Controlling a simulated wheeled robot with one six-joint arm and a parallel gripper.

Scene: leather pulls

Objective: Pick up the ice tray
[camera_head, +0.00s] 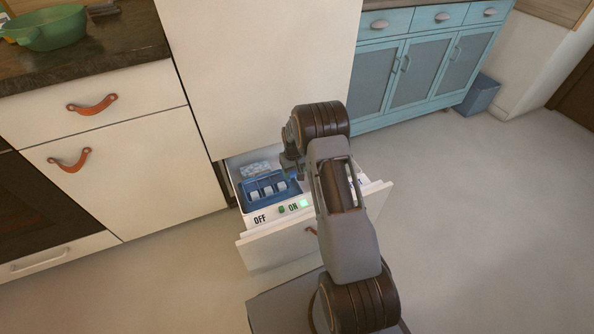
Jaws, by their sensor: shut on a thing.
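The blue ice tray (246,198), with several white pieces in it, is inside an open white drawer (277,247) low in the tall white cabinet. My gripper (291,173) is at the tray's back right corner, pointing down, and is shut on its rim. The fingertips are small and dark, and my arm hides part of them and the right side of the drawer. Any gap between the tray and the drawer floor cannot be seen.
A pale patterned item (255,168) lies behind the tray. The drawer has OFF and ON labels and a green light (304,204). White counter cabinets (130,180) stand left, blue cabinets (420,75) at the back right. The floor at right is clear.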

